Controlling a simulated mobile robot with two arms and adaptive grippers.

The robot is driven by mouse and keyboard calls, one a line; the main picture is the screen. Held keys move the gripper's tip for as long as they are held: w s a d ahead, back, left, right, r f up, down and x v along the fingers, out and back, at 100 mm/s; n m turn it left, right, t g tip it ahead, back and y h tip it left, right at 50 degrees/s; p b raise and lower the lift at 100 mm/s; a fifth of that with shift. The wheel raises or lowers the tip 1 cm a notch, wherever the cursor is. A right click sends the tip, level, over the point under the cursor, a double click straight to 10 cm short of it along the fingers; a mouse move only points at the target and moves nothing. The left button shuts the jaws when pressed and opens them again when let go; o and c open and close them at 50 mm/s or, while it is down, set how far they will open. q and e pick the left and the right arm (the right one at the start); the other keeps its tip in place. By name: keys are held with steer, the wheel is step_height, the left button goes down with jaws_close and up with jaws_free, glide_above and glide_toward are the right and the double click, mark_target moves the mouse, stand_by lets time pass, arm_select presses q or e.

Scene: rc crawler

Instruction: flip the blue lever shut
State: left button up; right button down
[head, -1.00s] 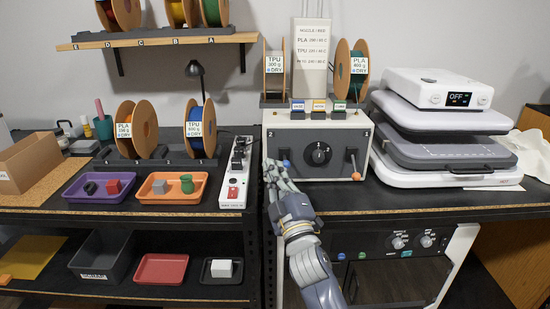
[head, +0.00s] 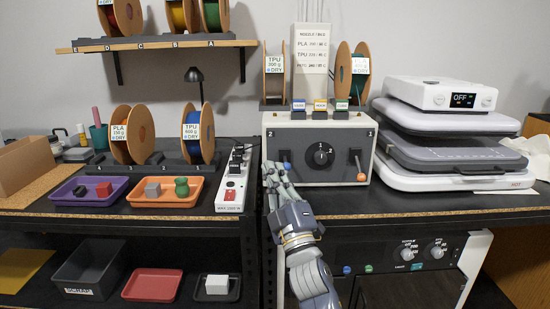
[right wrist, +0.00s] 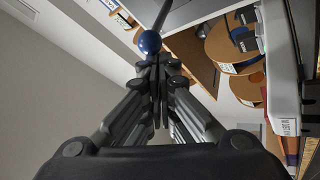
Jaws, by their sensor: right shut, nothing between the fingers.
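The control box (head: 342,136) stands on the bench with two levers on its front. The blue lever (head: 287,166) is at the front left; its blue ball also shows in the right wrist view (right wrist: 149,42). My right gripper (head: 276,168) is shut and empty, its tips close beside the blue ball at the box's lower left. In the right wrist view the closed fingertips (right wrist: 159,62) lie just below the ball; whether they touch it is unclear. The fingers partly hide the lever's surroundings in the head view. My left gripper is not in view.
An orange-tipped lever (head: 361,177) hangs at the box's front right, with a black dial (head: 320,154) between the levers. A white power strip (head: 231,190) lies left of my right gripper. A stacked white machine (head: 455,183) stands close on the right.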

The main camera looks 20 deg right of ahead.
steer(key=shift+f+t+b, duration=0.3)
steer(key=shift+f+b, duration=0.15)
steer(key=shift+b, duration=0.75)
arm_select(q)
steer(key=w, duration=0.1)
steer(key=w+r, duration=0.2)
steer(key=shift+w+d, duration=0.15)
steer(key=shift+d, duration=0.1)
arm_select(e)
steer(key=v, duration=1.1)
steer(key=shift+s+f, duration=0.15)
steer(key=shift+s, duration=0.25)
steer(key=shift+d, duration=0.1)
